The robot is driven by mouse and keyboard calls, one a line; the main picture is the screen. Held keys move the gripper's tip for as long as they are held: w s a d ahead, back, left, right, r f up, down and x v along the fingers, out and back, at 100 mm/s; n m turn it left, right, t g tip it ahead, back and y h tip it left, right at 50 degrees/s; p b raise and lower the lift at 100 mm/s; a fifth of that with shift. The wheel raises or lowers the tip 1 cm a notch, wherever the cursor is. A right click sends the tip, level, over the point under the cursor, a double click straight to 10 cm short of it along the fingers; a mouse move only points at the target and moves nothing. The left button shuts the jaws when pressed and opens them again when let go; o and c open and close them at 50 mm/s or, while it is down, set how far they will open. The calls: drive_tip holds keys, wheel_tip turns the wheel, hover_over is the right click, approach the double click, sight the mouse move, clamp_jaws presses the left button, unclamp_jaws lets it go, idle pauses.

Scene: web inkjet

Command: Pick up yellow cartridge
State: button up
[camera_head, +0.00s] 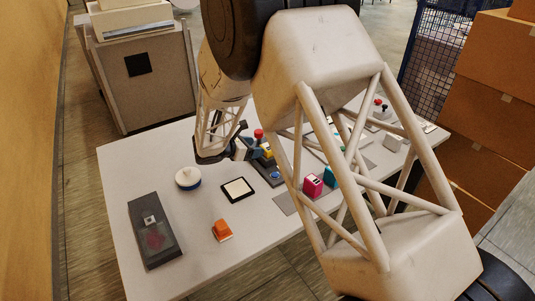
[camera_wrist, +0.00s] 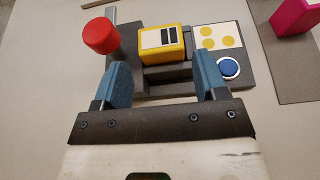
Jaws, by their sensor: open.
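The yellow cartridge (camera_wrist: 162,44) has a white label with black bars and sits in a dark grey holder (camera_wrist: 165,88) on the table. In the head view the cartridge (camera_head: 267,151) shows small, partly behind my gripper (camera_head: 247,147). In the wrist view my gripper (camera_wrist: 160,75) is open, its two blue fingers apart on either side of the cartridge's near face. The fingertips are close to the cartridge, and nothing is between them in a grip. I cannot tell whether either finger touches it.
A red knob (camera_wrist: 101,36) stands left of the cartridge. A blue button (camera_wrist: 228,68) and a yellow-dotted panel (camera_wrist: 217,37) are on its right. A magenta block (camera_wrist: 295,16) stands farther right. An orange block (camera_head: 222,230) lies near the table's front, with bare table around it.

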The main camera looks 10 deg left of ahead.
sight(268, 147)
drive_tip(key=shift+x, duration=2.6)
drive_tip(key=shift+c, duration=0.5)
drive_tip(key=c, duration=0.6)
wheel_tip(268, 147, up, 18)
